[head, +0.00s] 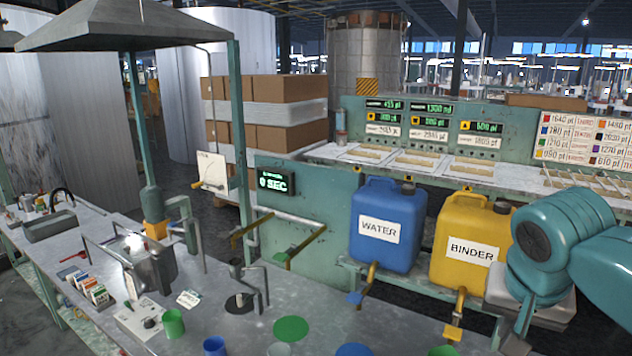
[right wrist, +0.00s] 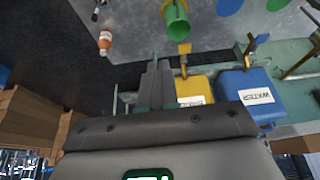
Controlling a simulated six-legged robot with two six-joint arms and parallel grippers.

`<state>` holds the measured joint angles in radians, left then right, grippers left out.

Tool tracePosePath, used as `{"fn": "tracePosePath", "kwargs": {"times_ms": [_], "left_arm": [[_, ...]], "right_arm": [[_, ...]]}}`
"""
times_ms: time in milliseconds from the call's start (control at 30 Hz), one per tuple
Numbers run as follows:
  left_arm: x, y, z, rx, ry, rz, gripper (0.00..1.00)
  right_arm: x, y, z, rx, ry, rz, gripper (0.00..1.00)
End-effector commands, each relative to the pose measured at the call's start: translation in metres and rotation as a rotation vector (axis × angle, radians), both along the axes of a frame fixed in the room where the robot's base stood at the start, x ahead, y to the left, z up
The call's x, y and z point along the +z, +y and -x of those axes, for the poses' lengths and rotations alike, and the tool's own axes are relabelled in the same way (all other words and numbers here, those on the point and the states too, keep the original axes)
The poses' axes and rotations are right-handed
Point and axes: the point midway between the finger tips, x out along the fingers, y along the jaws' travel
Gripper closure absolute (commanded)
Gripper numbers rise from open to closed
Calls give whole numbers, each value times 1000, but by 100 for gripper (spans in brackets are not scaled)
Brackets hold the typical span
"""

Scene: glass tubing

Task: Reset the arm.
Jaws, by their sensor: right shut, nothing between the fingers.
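My right arm comes in from the right edge of the head view, in front of the shelf beside the yellow binder container (head: 467,240). In the right wrist view the fingers of my right gripper (right wrist: 157,75) are together, with nothing between them. They appear in front of the binder container (right wrist: 195,91) and a green cup (right wrist: 176,22), apart from the cup as far as I can tell. My left gripper is not in view.
A blue water container (head: 388,222) stands left of the binder, each with a tap below. Green (head: 173,322) and blue (head: 215,346) cups stand on the grey bench (head: 200,262). A metal apparatus (head: 150,265) and a small stand (head: 240,290) take up bench room.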

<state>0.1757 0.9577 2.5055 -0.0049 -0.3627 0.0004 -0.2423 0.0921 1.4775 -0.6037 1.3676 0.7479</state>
Motion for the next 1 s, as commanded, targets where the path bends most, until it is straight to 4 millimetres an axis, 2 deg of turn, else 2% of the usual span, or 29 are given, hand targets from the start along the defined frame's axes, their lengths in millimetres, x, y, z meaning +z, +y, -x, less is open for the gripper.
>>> {"fn": "tracePosePath", "kwargs": {"times_ms": [100,267,367,467,567,600,700,800,900,1000], "left_arm": [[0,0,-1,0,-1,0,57],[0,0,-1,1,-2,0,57],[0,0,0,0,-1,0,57],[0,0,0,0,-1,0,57],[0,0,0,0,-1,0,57],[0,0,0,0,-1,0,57],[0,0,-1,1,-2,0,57],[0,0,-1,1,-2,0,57],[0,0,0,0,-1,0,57],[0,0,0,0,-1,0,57]], "right_arm": [[-32,13,-16,66,31,-11,100],[-80,33,-31,158,67,-40,100],[-116,47,-39,221,92,-67,100],[-163,64,-42,288,122,-109,100],[-226,86,-36,362,164,-176,100],[-257,96,-29,390,182,-211,100],[-331,119,-1,440,215,-306,100],[-389,137,36,454,232,-384,100],[-433,148,76,442,244,-435,100],[-464,154,119,422,259,-463,100]]}}
